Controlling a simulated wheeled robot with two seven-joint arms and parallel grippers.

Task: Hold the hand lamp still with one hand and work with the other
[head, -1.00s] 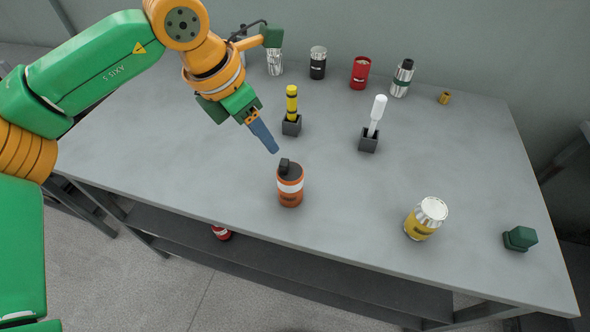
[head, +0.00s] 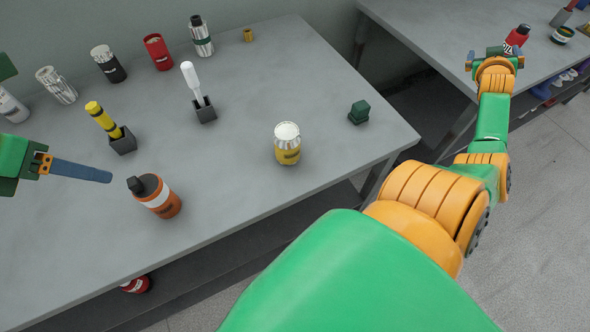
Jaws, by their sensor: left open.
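My left gripper (head: 104,176) comes in at the left edge, seen side-on; it is open with nothing in it. Its blue fingers point right, above the table, near an orange canister (head: 160,197) with a white band and black top. A yellow-and-black stick (head: 100,116) leans in a dark block (head: 123,142) just behind the fingers. I cannot tell for sure which object is the hand lamp. My right arm reaches to a second table; its gripper (head: 496,54) is beside a red can (head: 517,37), and I cannot make out its finger gap or contact.
A white-handled tool (head: 192,80) stands in another block (head: 204,112). A yellow jar (head: 287,145) and a green block (head: 359,112) are on the near table (head: 240,190). Several cans line its back edge. A gap separates it from the second table (head: 420,28).

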